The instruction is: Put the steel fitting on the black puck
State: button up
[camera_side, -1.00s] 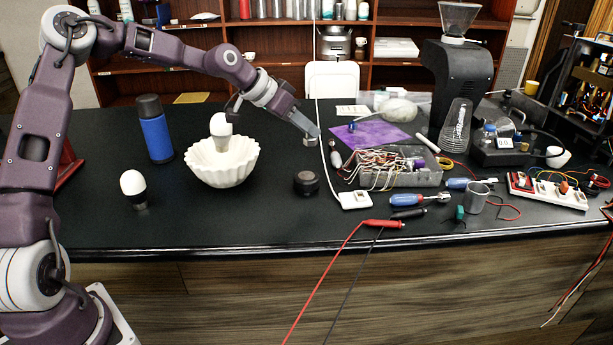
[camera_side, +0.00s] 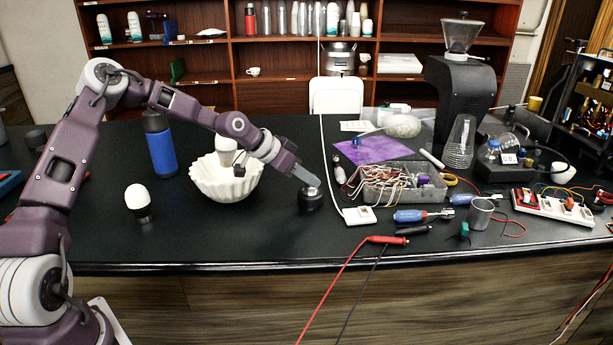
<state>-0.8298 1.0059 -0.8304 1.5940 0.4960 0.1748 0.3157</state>
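The black puck (camera_side: 311,202) stands on the dark counter to the right of the white fluted bowl. My gripper (camera_side: 309,183) reaches down from the upper left with its fingertips right over the puck. The steel fitting (camera_side: 312,188) is a small grey piece at the fingertips, just above or touching the puck's top; I cannot tell which. My gripper looks shut on it, and the fingers hide much of it.
The white fluted bowl (camera_side: 226,182) with a bulb (camera_side: 226,146) in it stands close under my arm. A grey box of wires (camera_side: 404,193), a white switch (camera_side: 359,216) and screwdrivers lie to the right. The counter in front of the puck is clear.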

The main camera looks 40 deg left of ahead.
jog(key=shift+o, duration=1.2)
jog(key=shift+s+r, duration=0.1)
jog(key=shift+r, duration=0.2)
jog(key=v, duration=0.7)
jog(key=s+d+r+n+g+y, duration=0.1)
jog(key=s+d+r, duration=0.2)
jog(key=s, duration=0.9)
jog(key=s+d+r+n+y, duration=0.1)
jog(key=s+d+r, duration=0.2)
jog(key=s, duration=1)
jog(key=s+d+r+n+g+y, duration=0.1)
jog(key=s+d+r, duration=0.2)
jog(key=s, duration=0.9)
jog(key=d, duration=0.2)
jog(key=shift+s+d+r+g+y, duration=0.3)
jog(key=shift+d+r, duration=0.1)
